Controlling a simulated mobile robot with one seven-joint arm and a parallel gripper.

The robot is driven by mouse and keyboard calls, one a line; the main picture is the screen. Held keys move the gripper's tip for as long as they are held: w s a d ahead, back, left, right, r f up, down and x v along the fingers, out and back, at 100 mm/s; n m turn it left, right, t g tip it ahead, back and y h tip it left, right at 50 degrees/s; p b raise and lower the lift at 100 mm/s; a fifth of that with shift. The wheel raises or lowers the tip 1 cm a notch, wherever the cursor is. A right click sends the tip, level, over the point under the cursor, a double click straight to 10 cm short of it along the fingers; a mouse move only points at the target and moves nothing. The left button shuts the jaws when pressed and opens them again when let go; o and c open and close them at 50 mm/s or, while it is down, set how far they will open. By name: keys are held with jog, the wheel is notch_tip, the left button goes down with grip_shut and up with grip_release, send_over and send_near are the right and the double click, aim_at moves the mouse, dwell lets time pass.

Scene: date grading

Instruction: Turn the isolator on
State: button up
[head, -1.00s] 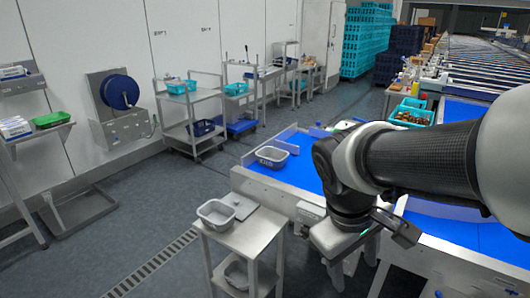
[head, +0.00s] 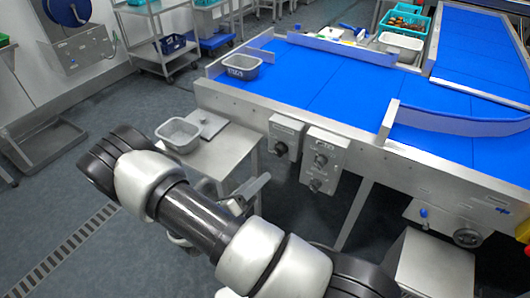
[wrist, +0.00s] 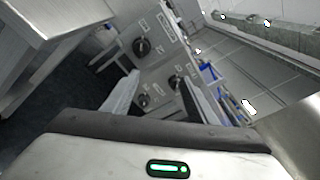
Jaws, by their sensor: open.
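Two grey control boxes are fixed to the side of the blue conveyor. The left box (head: 285,128) has one dark rotary knob (head: 281,148). The right box (head: 328,148) has an upper knob (head: 320,160) and a lower knob (head: 315,184). Their labels are too small to read, so I cannot tell which is the isolator. In the wrist view the single knob (wrist: 141,46), upper knob (wrist: 176,82) and lower knob (wrist: 143,101) all show. My gripper (wrist: 158,80) is open and empty, facing the boxes, apart from them. In the head view my gripper (head: 252,188) is left of the right box.
A small steel table (head: 215,158) with a grey tub (head: 178,134) stands close left of the boxes. The conveyor's metal side (head: 225,97) runs above them. A handwheel (head: 467,237) and blue-handled valve are at right. Dark floor lies beneath.

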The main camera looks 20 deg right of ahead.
notch_tip(320, 180, down, 4)
jog(key=w+a+n+t, duration=0.1)
jog(key=n+t, duration=0.1)
jog(key=n, duration=0.1)
jog(key=y+b, duration=0.1)
send_near(277, 154)
jog(key=x, duration=0.9)
jog(key=shift+w+d+f, duration=0.1)
jog(key=shift+w+d, duration=0.1)
jog(key=c, duration=1.1)
